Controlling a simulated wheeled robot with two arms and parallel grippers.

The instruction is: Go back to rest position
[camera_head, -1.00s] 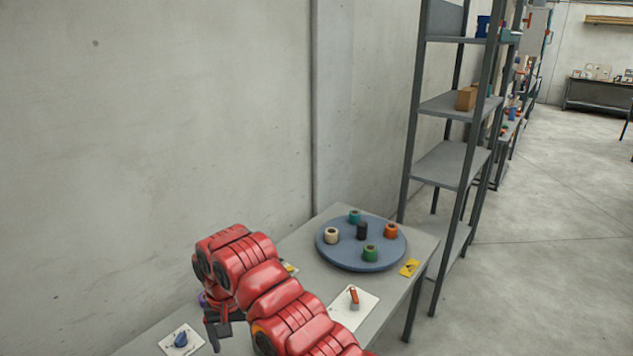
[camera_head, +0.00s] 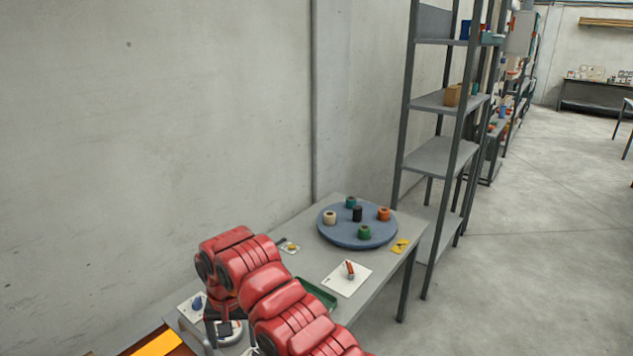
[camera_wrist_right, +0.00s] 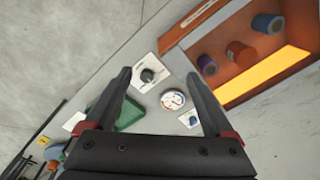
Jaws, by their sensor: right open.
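My right gripper (camera_head: 214,334) hangs over the near end of the grey table (camera_head: 378,278) in the head view, below my red right arm. In the right wrist view the two dark fingers of my right gripper (camera_wrist_right: 158,76) are spread apart with nothing between them. Past the fingertips lie a white plate with a black knob (camera_wrist_right: 147,76) and a round gauge (camera_wrist_right: 173,100). The gripper appears above these and apart from them. My left gripper is in neither view.
A blue round turntable (camera_head: 346,236) carries several coloured spools at the table's far end. A green tray (camera_head: 319,295) and a white plate with a red lever (camera_head: 349,272) lie nearer. An orange-framed case (camera_wrist_right: 213,84) holds spools. Grey shelves (camera_head: 440,156) stand behind; open floor lies right.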

